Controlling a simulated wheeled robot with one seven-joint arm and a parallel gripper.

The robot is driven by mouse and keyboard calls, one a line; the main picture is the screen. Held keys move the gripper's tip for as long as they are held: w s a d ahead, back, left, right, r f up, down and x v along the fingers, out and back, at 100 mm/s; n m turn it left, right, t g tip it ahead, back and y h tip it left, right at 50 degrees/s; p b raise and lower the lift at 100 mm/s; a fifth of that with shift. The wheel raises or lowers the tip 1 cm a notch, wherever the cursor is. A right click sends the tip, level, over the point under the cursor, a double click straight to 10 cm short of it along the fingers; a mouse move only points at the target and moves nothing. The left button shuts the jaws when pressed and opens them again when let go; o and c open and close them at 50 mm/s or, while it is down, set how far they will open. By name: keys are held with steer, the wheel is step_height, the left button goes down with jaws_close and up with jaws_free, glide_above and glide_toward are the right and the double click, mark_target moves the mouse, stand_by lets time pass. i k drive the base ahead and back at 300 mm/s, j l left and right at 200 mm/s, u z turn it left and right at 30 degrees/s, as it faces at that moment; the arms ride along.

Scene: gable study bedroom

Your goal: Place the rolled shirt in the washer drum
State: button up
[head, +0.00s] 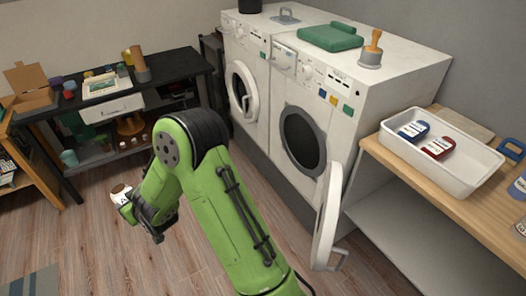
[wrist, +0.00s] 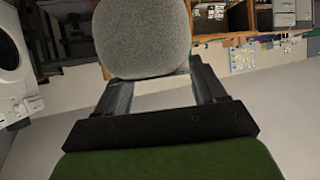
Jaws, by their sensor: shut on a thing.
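My gripper (wrist: 152,82) is shut on a grey, rounded, textured bundle, the rolled shirt (wrist: 145,38), which sits between the two fingers in the wrist view. In the head view my gripper (head: 140,213) is low at the left, over the floor, partly hidden by my arm. A pale end of the shirt (head: 121,192) shows just beyond it. The nearer washer (head: 345,100) stands to the right, apart from the gripper. Its round door (head: 328,215) is swung wide open, and its dark drum opening (head: 302,140) shows. The drum's inside is too dark to make out.
A second white machine (head: 245,50), its door (head: 245,92) also open, stands at the back left. A wooden table with a white tray (head: 455,178) is at right. A dark shelf unit (head: 165,62) is at back left. Wooden floor (head: 85,235) is clear at left.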

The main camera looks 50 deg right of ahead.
mark_target(316, 156)
steer(key=i+j+z, duration=0.1)
steer(key=i, duration=0.45)
steer(key=i+j+z, duration=0.15)
steer(key=i, duration=0.4)
steer(key=i+l, duration=0.15)
steer(key=l, duration=0.25)
steer(key=i+l+z, duration=0.15)
steer(key=l, duration=0.25)
steer(key=i+l, duration=0.1)
steer(key=l, duration=0.3)
steer(key=i+l+z, duration=0.1)
steer(key=l, duration=0.3)
